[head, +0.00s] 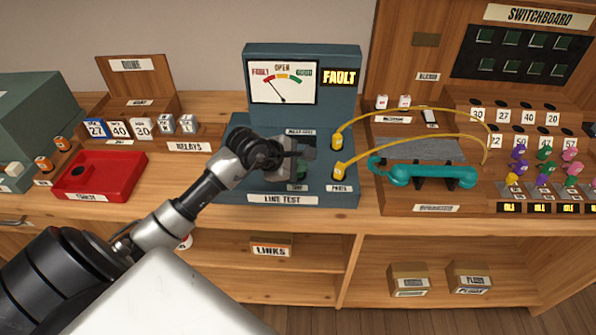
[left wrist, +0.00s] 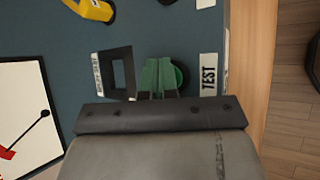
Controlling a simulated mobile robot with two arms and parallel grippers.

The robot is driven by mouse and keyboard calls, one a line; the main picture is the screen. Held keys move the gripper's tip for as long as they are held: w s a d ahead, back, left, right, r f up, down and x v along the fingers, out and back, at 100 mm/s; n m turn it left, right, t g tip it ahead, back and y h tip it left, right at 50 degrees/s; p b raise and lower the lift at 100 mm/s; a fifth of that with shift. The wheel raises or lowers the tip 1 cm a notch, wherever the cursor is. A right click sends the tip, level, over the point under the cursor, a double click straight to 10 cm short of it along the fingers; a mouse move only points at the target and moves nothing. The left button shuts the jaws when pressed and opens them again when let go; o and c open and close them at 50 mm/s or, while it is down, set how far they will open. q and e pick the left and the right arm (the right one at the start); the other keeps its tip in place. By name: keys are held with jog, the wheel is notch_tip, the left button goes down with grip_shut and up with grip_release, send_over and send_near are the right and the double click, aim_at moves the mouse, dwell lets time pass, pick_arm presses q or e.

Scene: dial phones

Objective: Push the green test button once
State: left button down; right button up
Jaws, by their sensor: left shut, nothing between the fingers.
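The line test unit (head: 345,190) is a blue-grey console at the middle of the counter. Its meter (head: 282,82) has the needle toward the red FAULT side, and the FAULT sign (head: 339,77) is lit yellow. My left gripper (head: 300,168) is shut and empty over the console's front panel, hiding most of the green test button. My right gripper is not in view.
Two yellow plugs (head: 337,141) with yellow cords stand right of my gripper. A dark square frame (left wrist: 117,73) lies beside the button. A teal handset (head: 425,175) rests at right. A red tray (head: 98,176) and relay rack (head: 150,130) are left.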

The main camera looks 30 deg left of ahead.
aim_at(299, 175)
pick_arm(q)
jog(key=shift+r+p, duration=0.5)
jog(key=shift+r, duration=0.4)
jog(key=shift+r, duration=0.1)
jog(key=shift+r+p, duration=1.45)
jog(key=shift+r, duration=0.95)
